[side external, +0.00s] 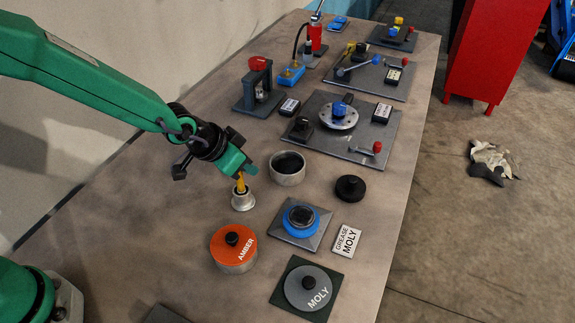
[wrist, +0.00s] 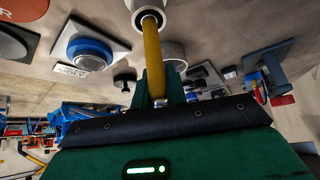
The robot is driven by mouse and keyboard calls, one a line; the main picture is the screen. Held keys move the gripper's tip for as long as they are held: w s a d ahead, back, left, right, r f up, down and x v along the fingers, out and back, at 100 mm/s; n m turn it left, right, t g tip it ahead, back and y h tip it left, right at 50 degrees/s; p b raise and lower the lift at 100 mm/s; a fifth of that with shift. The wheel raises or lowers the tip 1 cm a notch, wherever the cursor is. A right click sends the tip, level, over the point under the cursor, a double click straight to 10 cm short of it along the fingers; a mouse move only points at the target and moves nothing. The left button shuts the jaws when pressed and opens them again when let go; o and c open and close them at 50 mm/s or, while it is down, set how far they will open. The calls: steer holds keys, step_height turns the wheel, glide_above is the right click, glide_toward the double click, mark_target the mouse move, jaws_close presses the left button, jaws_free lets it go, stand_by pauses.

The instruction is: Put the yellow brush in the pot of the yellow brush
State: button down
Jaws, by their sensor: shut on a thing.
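My gripper (side external: 241,168) is shut on the yellow brush (side external: 240,184) and holds it upright, handle up. The wrist view also shows the yellow brush (wrist: 152,55) between my fingers (wrist: 157,88). The brush's lower end is at the mouth of a small metal cup (side external: 243,202), and its tip is hidden; I cannot tell how deep it is. A pot with an orange lid marked AMBER (side external: 233,252) stands in front of the cup. A pot with a grey lid marked MOLY (side external: 310,290) stands on a dark square plate. An open grey pot (side external: 288,177) stands just behind the cup.
A loose black lid (side external: 350,188) and a GREASE MOLY card (side external: 347,240) lie to the right. A blue-ringed fixture (side external: 301,218) stands between them and the cup. Plates with levers (side external: 345,130) and a small press (side external: 259,85) stand farther back. The table's left side is mostly bare.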

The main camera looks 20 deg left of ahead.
steer(key=shift+f, duration=0.2)
steer(key=shift+f, duration=0.15)
steer(key=c, duration=1.4)
jaws_free()
steer(key=shift+c, duration=0.2)
steer(key=v, duration=1.2)
steer(key=shift+a+r, duration=0.1)
steer(key=shift+r, duration=0.1)
